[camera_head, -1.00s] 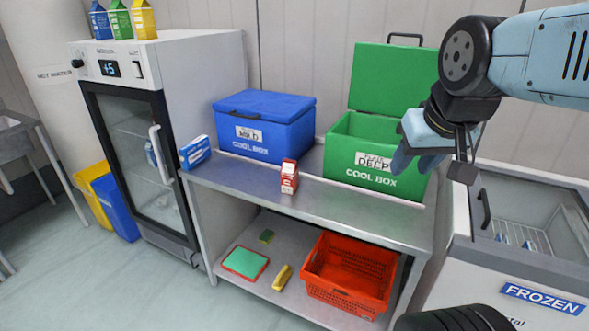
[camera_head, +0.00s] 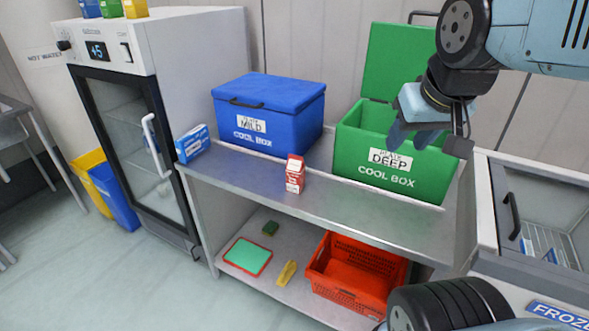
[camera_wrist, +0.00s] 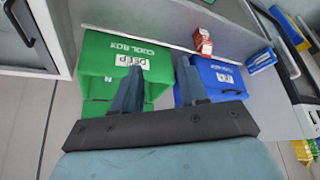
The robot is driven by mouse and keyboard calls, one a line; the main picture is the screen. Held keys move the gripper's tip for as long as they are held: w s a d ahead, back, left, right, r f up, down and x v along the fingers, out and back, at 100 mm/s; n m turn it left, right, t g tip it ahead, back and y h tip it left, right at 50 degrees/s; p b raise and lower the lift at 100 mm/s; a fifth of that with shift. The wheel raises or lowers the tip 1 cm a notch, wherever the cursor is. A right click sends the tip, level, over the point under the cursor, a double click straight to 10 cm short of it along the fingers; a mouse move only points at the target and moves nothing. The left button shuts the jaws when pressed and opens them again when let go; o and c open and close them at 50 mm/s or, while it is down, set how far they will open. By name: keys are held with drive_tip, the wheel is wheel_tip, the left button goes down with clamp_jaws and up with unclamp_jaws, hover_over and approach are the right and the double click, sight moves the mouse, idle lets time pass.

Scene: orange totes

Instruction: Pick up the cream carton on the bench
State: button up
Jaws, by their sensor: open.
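My gripper (camera_head: 409,138) is open and empty, to the right of the carton and in front of the green cool box. Its two spread fingers (camera_wrist: 160,62) show in the wrist view with nothing held between them.
A blue cool box (camera_head: 268,115) and an open green cool box (camera_head: 385,160) stand on the bench. A blue and white box (camera_head: 192,143) lies at its left end. A fridge (camera_head: 140,130) stands left, a freezer (camera_head: 485,200) right. A red basket (camera_head: 350,280) sits below.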

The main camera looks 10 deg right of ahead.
drive_tip(key=shift+o, duration=0.9)
drive_tip(key=shift+w+a+f+m, duration=0.3)
drive_tip(key=shift+f, duration=0.05)
drive_tip(key=m+y, duration=1.2)
drive_tip(key=m, duration=1.1)
approach(295, 157)
drive_tip(key=shift+t, duration=0.3)
drive_tip(key=x, duration=0.9)
drive_tip(key=shift+a+f, duration=0.25)
drive_tip(key=shift+a, duration=0.1)
